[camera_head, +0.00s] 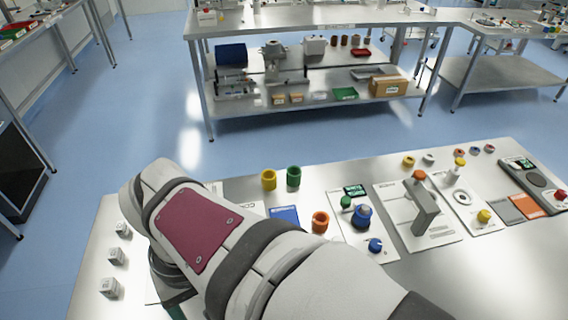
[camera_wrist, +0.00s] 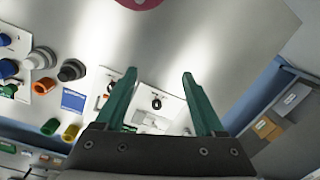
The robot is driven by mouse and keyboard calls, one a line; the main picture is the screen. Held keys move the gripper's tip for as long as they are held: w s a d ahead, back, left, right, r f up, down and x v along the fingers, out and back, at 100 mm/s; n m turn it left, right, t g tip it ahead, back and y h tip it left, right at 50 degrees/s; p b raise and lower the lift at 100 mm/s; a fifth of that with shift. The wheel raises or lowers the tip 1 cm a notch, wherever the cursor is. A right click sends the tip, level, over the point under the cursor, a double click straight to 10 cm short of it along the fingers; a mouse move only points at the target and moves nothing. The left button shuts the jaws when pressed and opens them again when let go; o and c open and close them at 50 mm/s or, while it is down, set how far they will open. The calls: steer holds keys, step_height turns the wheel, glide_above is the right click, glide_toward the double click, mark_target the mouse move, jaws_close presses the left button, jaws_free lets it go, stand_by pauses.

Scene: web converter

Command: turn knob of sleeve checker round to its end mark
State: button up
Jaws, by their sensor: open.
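My gripper (camera_wrist: 158,76) has two green fingers spread apart, with nothing between the tips, above the bench. Below and between them, the wrist view shows a pale plate with a small black ring-shaped part (camera_wrist: 156,103). My arm hides most of that area in the head view. The blue knob also shows at the left in the wrist view (camera_wrist: 5,40). I cannot read which unit is the sleeve checker.
Yellow (camera_head: 269,180), green (camera_head: 293,176) and orange (camera_head: 320,222) sleeves stand beside a blue panel (camera_head: 285,215). A grey-black round part (camera_wrist: 72,70) stands nearby. A grey lever device (camera_head: 424,207) rises further right. Small white blocks (camera_head: 115,256) lie at the left.

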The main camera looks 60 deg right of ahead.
steer(key=w+d+h, duration=0.1)
steer(key=w+d, duration=0.2)
steer(key=d, duration=0.7)
steer(key=d+n+g, duration=0.2)
steer(key=d, duration=0.8)
steer(key=n+g, duration=0.2)
steer(key=n, duration=0.1)
glide_above(376, 243)
steer(key=w, duration=0.7)
step_height(376, 243, down, 6)
steer(key=x, duration=1.6)
steer(key=shift+s+r, duration=0.1)
steer(key=shift+s, duration=0.15)
jaws_close()
